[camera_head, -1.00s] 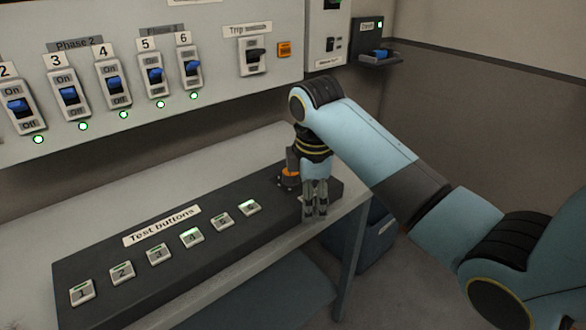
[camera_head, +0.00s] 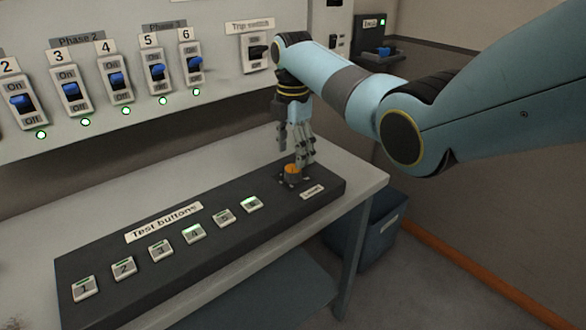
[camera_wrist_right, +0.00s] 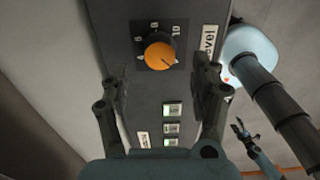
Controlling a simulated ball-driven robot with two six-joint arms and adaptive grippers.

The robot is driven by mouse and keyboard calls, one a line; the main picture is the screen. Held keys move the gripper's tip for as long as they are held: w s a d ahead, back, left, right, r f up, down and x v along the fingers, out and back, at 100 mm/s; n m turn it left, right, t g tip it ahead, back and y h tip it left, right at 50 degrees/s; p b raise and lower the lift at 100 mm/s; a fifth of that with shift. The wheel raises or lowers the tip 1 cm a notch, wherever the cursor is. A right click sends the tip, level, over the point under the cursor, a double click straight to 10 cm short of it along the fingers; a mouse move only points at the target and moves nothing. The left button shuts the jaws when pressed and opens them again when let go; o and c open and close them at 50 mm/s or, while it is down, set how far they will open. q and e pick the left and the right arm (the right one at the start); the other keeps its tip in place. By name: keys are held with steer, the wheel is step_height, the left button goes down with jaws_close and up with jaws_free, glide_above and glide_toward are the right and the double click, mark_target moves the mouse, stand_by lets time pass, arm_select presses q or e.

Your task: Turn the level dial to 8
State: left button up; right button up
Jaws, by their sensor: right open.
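The level dial is an orange round knob (camera_head: 292,172) on a dark square plate at the right end of the dark panel. In the right wrist view the knob (camera_wrist_right: 159,54) shows a dark pointer mark at its lower right, away from the 8 at the top. The numbers 4, 6, 8 and 10 show around it. My right gripper (camera_head: 297,152) is open and empty, pointing down just above and behind the dial. In the right wrist view its fingers (camera_wrist_right: 155,78) stand wide on either side, apart from the knob. My left gripper (camera_wrist_right: 241,130) is small and dark at the right.
Several test buttons (camera_head: 193,233) run along the panel (camera_head: 110,250) left of the dial. A switch board (camera_head: 215,85) with blue switches stands on the wall behind. A blue bin (camera_head: 375,235) stands below the table's right end.

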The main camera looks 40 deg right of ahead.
mark_target(293, 168)
step_height(293, 168, down, 5)
steer(key=shift+f+b, duration=0.15)
steer(key=shift+b, duration=0.2)
steer(key=c, duration=1.2)
